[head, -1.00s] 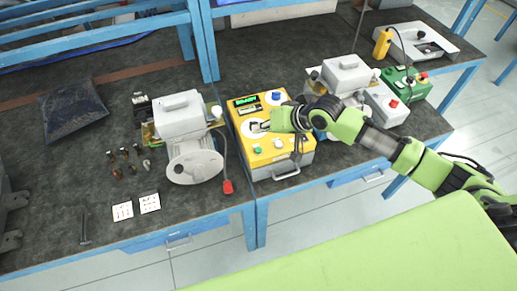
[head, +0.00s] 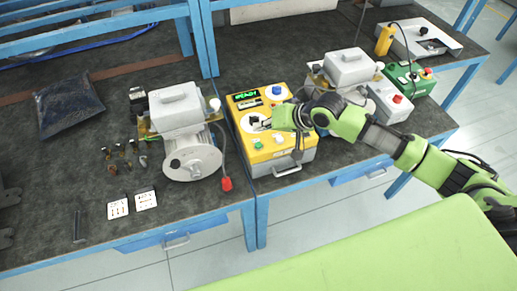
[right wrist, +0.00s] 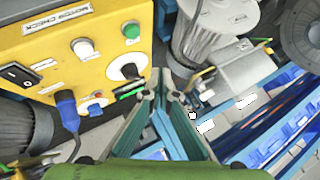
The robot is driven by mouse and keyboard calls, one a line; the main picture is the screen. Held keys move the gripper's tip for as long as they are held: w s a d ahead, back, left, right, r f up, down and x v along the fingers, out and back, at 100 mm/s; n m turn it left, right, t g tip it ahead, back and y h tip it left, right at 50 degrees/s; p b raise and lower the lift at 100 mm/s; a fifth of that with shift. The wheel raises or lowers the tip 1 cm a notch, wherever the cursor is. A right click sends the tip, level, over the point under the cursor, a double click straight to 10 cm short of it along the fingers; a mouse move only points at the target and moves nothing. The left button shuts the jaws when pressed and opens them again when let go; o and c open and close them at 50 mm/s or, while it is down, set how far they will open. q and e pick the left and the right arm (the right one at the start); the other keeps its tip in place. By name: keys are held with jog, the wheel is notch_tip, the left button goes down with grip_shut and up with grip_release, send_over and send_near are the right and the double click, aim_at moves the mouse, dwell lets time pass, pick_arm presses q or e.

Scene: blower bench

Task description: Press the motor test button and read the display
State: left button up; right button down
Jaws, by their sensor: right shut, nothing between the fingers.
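The yellow test box (head: 292,152) stands on the bench in the head view, with a lit green display (head: 246,95) that seems to read "READY". Its top carries a green button (head: 258,143), a white button (head: 278,139) and a black knob on a white disc (head: 252,120). My right gripper (head: 264,125) is shut and empty over the box, beside the knob. In the right wrist view its fingertips (right wrist: 160,92) are near the knob (right wrist: 129,69), with the white button (right wrist: 83,47) and a "MOTOR CHECK" label (right wrist: 58,28) farther left. My left gripper is out of view.
Another blower (head: 348,70) and a green box (head: 408,80) stand right. A black bag (head: 68,107), small parts and two white plates lie left.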

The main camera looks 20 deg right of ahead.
aim_at(261, 145)
notch_tip(261, 145, down, 3)
jog(key=shift+b, duration=1.1)
jog(key=shift+f+b, duration=0.45)
jog(key=shift+f, duration=0.7)
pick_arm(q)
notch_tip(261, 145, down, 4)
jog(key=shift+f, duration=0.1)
pick_arm(e)
jog(key=shift+f, duration=0.35)
jog(key=shift+f, duration=0.5)
jog(key=shift+r, duration=0.1)
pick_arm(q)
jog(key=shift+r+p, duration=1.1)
pick_arm(e)
jog(key=shift+r, duration=0.75)
